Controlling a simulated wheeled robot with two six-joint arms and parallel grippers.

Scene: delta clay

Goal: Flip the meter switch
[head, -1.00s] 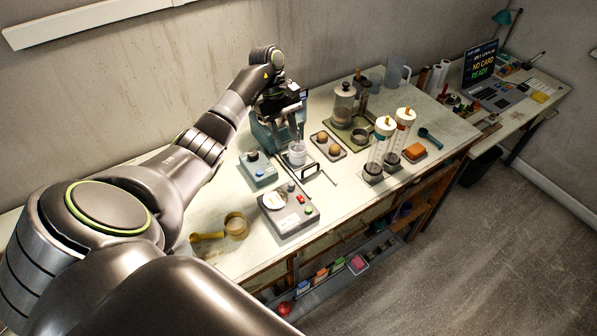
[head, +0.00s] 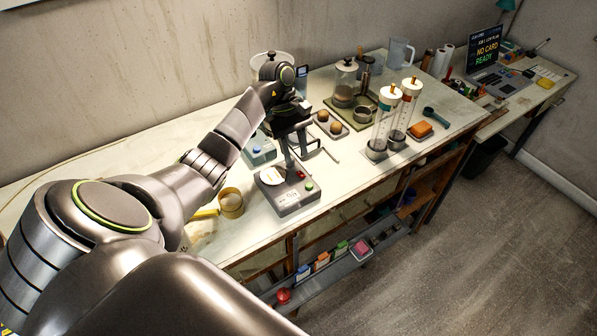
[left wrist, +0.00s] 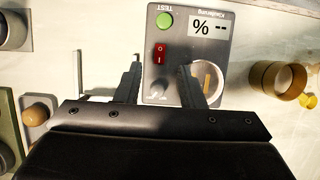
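The meter is a grey box (head: 292,197) on the bench in the head view. It has a green button, a pale round part and a red rocker switch (head: 300,175). In the left wrist view the meter (left wrist: 177,28) shows a "% --" display, and the red switch (left wrist: 159,53) bears white I and O marks. My left gripper (head: 290,167) is over the meter, pointing down. In the left wrist view its fingers (left wrist: 160,66) are apart and empty, on either side of the switch in the picture. One finger partly covers the round part. Contact cannot be told. My right gripper is out of view.
A brass ring-shaped scoop (head: 231,203) lies left of the meter. A teal box (head: 261,152) with a blue knob is behind it. Two clear cylinders (head: 384,122) stand to the right. The bench's front edge is close to the meter.

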